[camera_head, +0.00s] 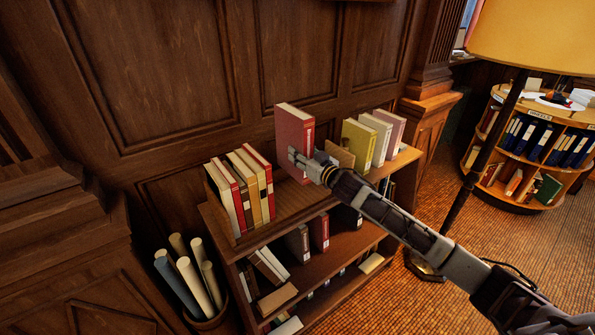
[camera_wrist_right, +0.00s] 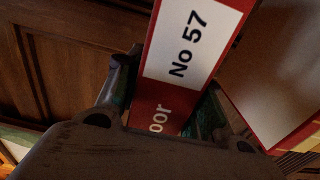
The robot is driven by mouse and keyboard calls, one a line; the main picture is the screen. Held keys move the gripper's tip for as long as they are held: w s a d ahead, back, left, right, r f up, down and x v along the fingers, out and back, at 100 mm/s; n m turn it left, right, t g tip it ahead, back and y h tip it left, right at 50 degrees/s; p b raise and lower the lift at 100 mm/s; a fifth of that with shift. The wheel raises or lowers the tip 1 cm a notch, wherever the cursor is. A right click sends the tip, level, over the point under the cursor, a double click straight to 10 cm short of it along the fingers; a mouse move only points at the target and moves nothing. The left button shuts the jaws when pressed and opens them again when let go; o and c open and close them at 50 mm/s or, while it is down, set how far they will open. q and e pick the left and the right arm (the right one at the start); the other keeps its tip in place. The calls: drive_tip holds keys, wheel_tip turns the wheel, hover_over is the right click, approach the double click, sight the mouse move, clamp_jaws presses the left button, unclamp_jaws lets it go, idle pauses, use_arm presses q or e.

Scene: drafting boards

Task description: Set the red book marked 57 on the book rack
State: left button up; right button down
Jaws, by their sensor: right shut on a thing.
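The red book marked 57 (camera_head: 294,140) is upright in the head view, above or at the middle of the top shelf of the wooden book rack (camera_head: 290,206). Its spine label "No 57" (camera_wrist_right: 186,45) shows large in the right wrist view. My right gripper (camera_head: 302,160) is shut on the lower part of the book; in the right wrist view its finger (camera_wrist_right: 120,85) lies beside the spine. I cannot tell whether the book's bottom touches the shelf. My left gripper is not in view.
Red and cream books (camera_head: 240,187) stand at the rack's left end. Yellow, white and pink books (camera_head: 375,138) stand to the right, close to my forearm. Lower shelves hold more books. A bin of rolled papers (camera_head: 190,275) is at left, a lamp (camera_head: 535,35) at right.

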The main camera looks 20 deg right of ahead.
sight(301, 176)
drive_tip(key=shift+f, duration=2.55)
drive_tip(key=shift+f, duration=0.1)
drive_tip(key=shift+f, duration=1.8)
drive_tip(key=shift+f, duration=0.1)
drive_tip(key=c, duration=0.9)
unclamp_jaws()
drive_tip(key=shift+s+f, duration=0.15)
drive_tip(key=shift+b+v, duration=0.8)
drive_tip(key=shift+v, duration=5.15)
